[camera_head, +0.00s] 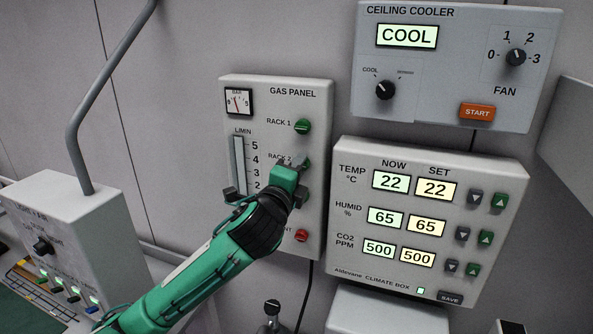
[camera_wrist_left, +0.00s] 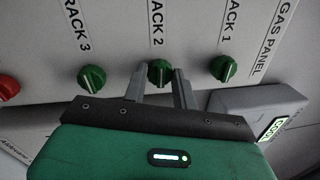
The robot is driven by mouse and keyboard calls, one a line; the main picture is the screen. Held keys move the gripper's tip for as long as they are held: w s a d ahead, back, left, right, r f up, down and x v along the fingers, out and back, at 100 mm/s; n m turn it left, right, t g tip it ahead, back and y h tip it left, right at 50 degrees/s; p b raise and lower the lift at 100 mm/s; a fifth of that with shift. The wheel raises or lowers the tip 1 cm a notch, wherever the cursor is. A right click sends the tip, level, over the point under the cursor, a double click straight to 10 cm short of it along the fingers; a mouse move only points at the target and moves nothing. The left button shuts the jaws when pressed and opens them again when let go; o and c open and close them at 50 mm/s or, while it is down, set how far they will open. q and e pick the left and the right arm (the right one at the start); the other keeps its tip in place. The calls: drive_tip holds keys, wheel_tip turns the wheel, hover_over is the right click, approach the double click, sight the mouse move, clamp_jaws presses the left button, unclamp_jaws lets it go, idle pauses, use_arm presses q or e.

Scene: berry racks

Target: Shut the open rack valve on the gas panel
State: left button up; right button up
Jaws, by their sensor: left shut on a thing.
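The gas panel (camera_head: 282,110) hangs on the wall in the head view, with a green RACK 1 knob (camera_head: 303,127) near its top. My left gripper (camera_head: 293,172) is at the RACK 2 knob and hides most of it there. In the left wrist view, the two grey fingers (camera_wrist_left: 159,73) stand on either side of the green RACK 2 knob (camera_wrist_left: 160,66), shut on it. The RACK 1 knob (camera_wrist_left: 223,68) and the RACK 3 knob (camera_wrist_left: 91,77) stand free on either side. My arm hides RACK 3 in the head view. My right gripper is out of view.
A red knob (camera_head: 301,235) sits low on the gas panel, just beside my arm. The climate box (camera_head: 480,165) is close on the right, with the ceiling cooler (camera_head: 455,60) above it. A light control box (camera_head: 85,210) with a grey pipe stands at the left.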

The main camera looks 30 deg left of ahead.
use_arm(q)
drive_tip(key=shift+n, duration=0.4)
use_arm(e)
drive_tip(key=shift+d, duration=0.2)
use_arm(q)
drive_tip(key=o, duration=1)
drive_tip(key=shift+w, duration=0.1)
